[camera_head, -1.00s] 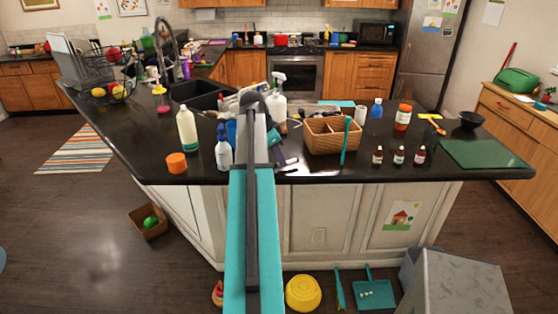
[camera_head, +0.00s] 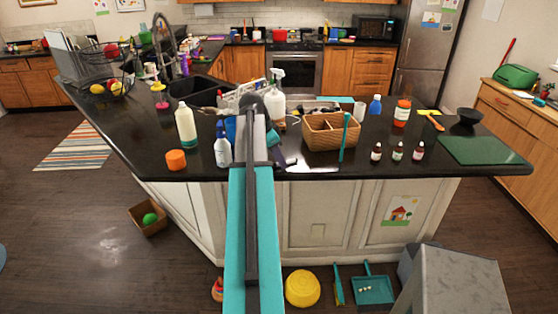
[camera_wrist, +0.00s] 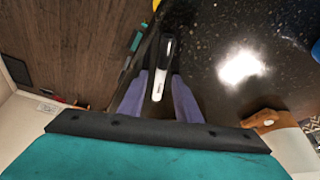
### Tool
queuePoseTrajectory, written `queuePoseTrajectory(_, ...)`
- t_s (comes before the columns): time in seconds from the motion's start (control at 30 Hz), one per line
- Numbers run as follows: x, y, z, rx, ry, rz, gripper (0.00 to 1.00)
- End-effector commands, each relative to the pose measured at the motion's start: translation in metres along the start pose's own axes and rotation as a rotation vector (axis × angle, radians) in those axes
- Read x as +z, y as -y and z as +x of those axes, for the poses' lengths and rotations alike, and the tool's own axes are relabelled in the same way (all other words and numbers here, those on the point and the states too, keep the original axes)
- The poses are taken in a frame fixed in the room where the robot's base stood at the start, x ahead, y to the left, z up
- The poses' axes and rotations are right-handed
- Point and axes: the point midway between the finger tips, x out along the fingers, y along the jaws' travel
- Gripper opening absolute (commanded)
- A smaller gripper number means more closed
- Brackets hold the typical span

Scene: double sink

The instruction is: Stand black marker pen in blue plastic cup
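A black-and-white pen-shaped object (camera_wrist: 161,72), which looks like the black marker pen, lies near the counter's edge in the wrist view. The two purple fingers of my gripper (camera_wrist: 160,84) are on either side of it, with thin gaps that look like the fingers are open. Contact is hard to judge. In the head view my gripper (camera_head: 284,157) is low over the counter's front and the pen cannot be made out. The blue plastic cup (camera_head: 230,130) stands behind my arm, partly hidden. A blue piece at the wrist view's right edge is cut off.
A wicker basket (camera_head: 325,142) stands right of my gripper, with small dark bottles (camera_head: 397,151) beyond. The counter's front edge is close.

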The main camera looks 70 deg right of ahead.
Motion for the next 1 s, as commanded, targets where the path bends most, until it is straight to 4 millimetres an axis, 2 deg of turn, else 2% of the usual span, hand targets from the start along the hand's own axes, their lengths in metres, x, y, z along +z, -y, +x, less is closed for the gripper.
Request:
queuePoseTrajectory(0.37, -0.001, 0.001, -0.008, -0.001, -0.001, 0.000, 0.31)
queuePoseTrajectory(0.57, -0.001, 0.001, -0.025, -0.002, -0.001, -0.001, 0.31)
queuePoseTrajectory(1.0, -0.001, 0.002, -0.076, -0.002, -0.001, -0.001, 0.31)
